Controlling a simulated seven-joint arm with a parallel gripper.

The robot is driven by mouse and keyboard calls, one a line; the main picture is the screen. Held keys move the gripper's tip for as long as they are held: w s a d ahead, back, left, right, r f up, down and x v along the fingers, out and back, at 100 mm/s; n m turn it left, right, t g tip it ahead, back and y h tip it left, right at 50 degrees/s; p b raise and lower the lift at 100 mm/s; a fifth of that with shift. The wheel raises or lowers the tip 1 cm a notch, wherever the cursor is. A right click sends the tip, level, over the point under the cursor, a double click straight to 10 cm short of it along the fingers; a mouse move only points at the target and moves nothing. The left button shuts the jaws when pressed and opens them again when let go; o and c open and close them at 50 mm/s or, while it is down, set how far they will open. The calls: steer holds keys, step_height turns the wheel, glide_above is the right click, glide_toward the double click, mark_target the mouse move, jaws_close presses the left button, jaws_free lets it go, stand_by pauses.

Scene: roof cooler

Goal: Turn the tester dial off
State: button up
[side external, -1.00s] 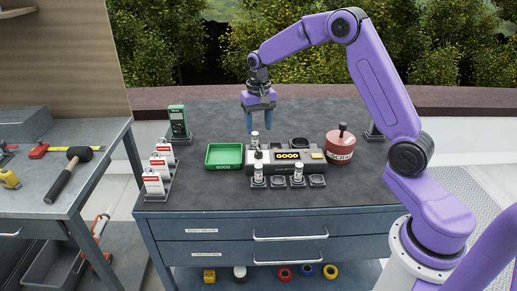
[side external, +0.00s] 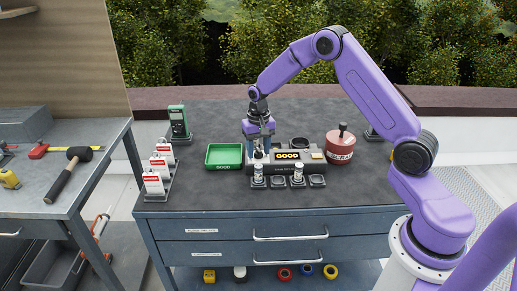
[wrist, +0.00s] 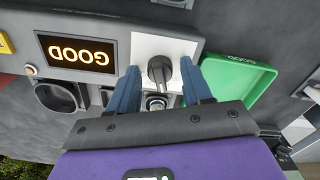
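The tester (side external: 312,168) sits on the dark bench top, its display (side external: 288,155) lit with GOOD. The display also shows upside down in the wrist view (wrist: 76,52). The tester dial (wrist: 159,68) is a dark grey knob on a white plate (wrist: 183,45), with its pointer near upright in the wrist view. My gripper (wrist: 160,69) is lowered over the dial end of the tester. Its two blue fingers stand either side of the knob, with visible gaps. A round metal-topped part (wrist: 156,102) sits beside the dial, between the fingers. The side view mostly hides the dial behind my gripper.
A green GOOD tray (side external: 224,155) lies just left of the tester. A red scrap can (side external: 340,148) stands to its right. Small white-bodied parts (side external: 298,173) stand in holders in front. Red-and-white tags (side external: 153,182) and a green meter (side external: 178,121) stand at the bench's left.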

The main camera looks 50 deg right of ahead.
jaws_close()
steer(key=c, duration=0.7)
jaws_free()
steer(key=shift+c, duration=0.2)
steer(key=shift+n, duration=0.3)
steer(key=n, duration=0.3)
steer(key=shift+n, duration=2.4)
steer(key=o, duration=1.1)
steer(key=shift+c, duration=0.2)
